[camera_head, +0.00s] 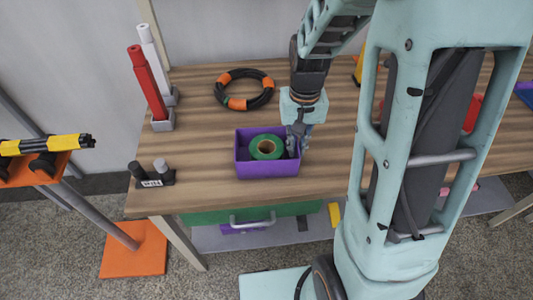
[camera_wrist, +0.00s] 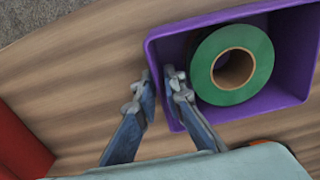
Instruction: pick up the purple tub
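The purple tub (camera_head: 265,173) sits upright on the wooden table near its front edge. A roll of green tape (camera_head: 266,147) with a brown core lies inside it. My gripper (camera_head: 297,140) reaches down at the tub's right wall in the head view. In the wrist view, the purple tub (camera_wrist: 265,108) fills the upper right, with the green tape (camera_wrist: 233,63) inside. My gripper (camera_wrist: 158,85) straddles one wall, one finger outside and the other inside. The fingertips are close together with the thin wall between them, seemingly shut on it.
A black and orange ring (camera_head: 244,103) lies behind the tub. A red cylinder (camera_head: 147,82) and a white cylinder (camera_head: 153,45) stand in holders at the left. A small block with dark pegs (camera_head: 152,175) is at the front left corner. Bare table lies left of the tub.

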